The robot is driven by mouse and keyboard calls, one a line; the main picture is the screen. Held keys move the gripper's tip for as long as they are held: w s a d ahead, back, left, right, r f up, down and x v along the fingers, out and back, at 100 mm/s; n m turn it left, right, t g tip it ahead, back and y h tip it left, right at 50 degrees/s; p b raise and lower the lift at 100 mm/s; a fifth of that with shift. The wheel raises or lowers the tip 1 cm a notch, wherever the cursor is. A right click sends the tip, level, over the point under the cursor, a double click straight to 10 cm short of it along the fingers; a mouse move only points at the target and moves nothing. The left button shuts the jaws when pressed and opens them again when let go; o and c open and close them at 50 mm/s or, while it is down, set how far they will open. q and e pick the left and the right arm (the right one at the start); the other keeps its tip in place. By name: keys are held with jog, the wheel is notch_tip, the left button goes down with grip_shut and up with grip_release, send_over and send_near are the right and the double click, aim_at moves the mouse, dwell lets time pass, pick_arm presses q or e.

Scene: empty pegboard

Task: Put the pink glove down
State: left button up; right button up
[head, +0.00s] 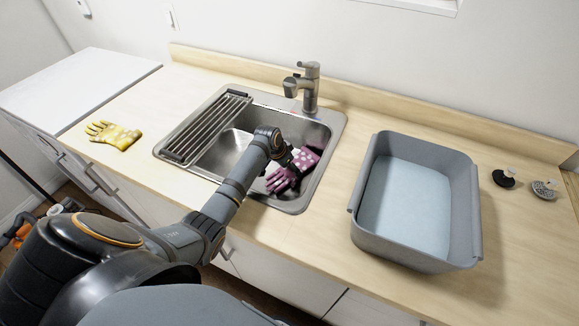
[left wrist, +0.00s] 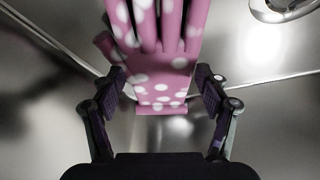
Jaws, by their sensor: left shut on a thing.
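The pink glove (head: 304,160) with white dots is at the right side of the steel sink (head: 325,116). My left gripper (head: 291,161) is at the glove, with its arm reaching in over the sink's front rim. In the left wrist view the glove (left wrist: 155,80) lies between the two fingers of my left gripper (left wrist: 163,84), its fingers toward the top of the picture. The gripper is shut on the glove. I cannot tell whether the glove touches the sink bottom. My right gripper is out of view.
A yellow dotted glove (head: 115,135) lies on the counter left of the sink. A drying rack (head: 207,127) covers the sink's left part, and a faucet (head: 309,88) stands behind. A grey tub (head: 460,200) and two small dark items (head: 504,178) (head: 544,189) are at right.

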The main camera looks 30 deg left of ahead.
pick_arm(q)
jog(key=shift+f, duration=0.3)
jog(key=o, duration=1.4)
jog(key=shift+r, duration=0.25)
jog(key=v, duration=1.2)
jog(key=shift+r, duration=0.2)
